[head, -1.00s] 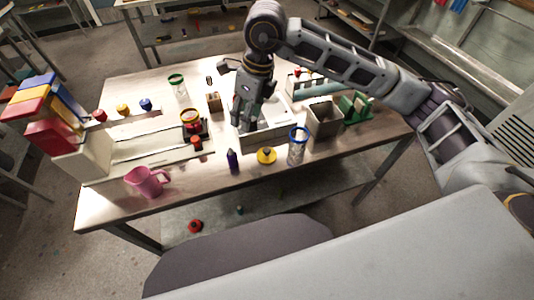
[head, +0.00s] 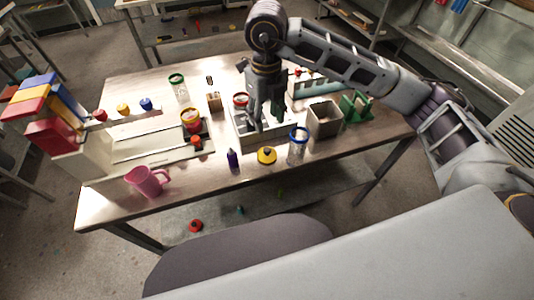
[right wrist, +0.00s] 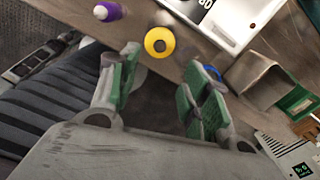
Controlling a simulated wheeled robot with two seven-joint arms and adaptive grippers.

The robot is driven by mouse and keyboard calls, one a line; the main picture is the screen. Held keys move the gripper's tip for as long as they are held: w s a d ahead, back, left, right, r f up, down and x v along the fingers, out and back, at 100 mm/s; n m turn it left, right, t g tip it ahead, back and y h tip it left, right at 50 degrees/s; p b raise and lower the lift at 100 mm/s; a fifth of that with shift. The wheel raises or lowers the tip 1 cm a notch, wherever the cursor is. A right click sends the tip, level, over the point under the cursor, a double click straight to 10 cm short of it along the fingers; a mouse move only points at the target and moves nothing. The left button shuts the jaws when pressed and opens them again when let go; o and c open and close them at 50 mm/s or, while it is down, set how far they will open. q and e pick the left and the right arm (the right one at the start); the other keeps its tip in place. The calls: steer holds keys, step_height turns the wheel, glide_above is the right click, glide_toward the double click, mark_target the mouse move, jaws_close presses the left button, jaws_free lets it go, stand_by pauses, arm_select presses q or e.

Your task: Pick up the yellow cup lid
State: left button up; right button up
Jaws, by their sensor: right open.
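The yellow lid (head: 266,155) lies on the table near its front edge, left of a clear blue-rimmed cup (head: 298,146). My left gripper is not in view.
A purple-and-white bottle (head: 232,159) stands left of the lid. The white tray (head: 262,138) is behind it, and an open grey-brown box (head: 324,120) is to the right. A pink mug (head: 147,181) stands at the front left.

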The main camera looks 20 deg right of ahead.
steer(key=shift+f, duration=0.1)
glide_above(267, 149)
step_height(267, 149, down, 8)
steer(key=shift+f+p, duration=0.15)
steer(key=shift+p, duration=0.15)
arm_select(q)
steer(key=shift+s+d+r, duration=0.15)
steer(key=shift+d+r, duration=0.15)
arm_select(e)
steer(key=shift+f, duration=0.1)
steer(key=shift+f+p, duration=0.5)
steer(key=shift+f, duration=1.95)
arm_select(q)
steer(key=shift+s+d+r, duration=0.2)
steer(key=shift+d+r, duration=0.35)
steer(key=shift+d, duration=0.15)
arm_select(e)
steer(key=shift+f, duration=0.1)
